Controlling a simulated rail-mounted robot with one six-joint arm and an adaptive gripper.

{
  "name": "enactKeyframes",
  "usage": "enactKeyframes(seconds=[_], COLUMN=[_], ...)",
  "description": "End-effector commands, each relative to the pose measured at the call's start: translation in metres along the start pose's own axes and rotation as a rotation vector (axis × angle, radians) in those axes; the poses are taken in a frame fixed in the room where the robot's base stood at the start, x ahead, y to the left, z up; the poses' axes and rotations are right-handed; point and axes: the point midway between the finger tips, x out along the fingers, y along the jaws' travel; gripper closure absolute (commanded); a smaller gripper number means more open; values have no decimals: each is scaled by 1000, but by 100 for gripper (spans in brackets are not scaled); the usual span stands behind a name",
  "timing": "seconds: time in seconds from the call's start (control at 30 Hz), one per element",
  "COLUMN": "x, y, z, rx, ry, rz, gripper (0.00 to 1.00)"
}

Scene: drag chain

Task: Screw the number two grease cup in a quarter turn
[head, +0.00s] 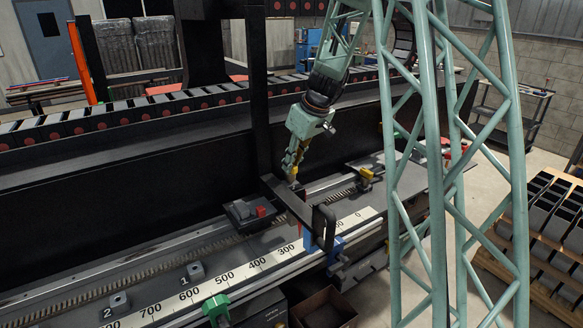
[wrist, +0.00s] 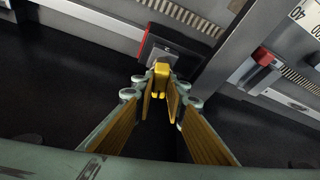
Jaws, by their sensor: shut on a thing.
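Two small grey blocks sit on the bench bed at the lower left in the head view, one beside a painted 2 (head: 118,302) and one beside a painted 1 (head: 195,270). I cannot make out a grease cup on either. My gripper (head: 292,167) is well to the right of them, pointing down by the dark crosspiece. In the wrist view my gripper (wrist: 160,88) is shut on a small yellow piece (wrist: 161,72) at its fingertips. Beyond that piece is a dark block with a red edge (wrist: 146,46); I cannot tell whether they touch.
A white number scale (head: 225,278) runs along the bench front. The dark crosspiece (head: 288,203) spans the bed. A dark plate with a red block (head: 261,211) lies left of it, and a yellow-topped part (head: 366,174) right.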

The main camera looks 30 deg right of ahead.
Motion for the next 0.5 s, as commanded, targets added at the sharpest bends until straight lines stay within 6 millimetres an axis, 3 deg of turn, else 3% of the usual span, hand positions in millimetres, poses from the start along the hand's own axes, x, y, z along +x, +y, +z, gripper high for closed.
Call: enactKeyframes(seconds=[0.5], x=[-1], y=[-2], z=[-1], rx=[198], ry=[0], rz=[82], gripper=[98])
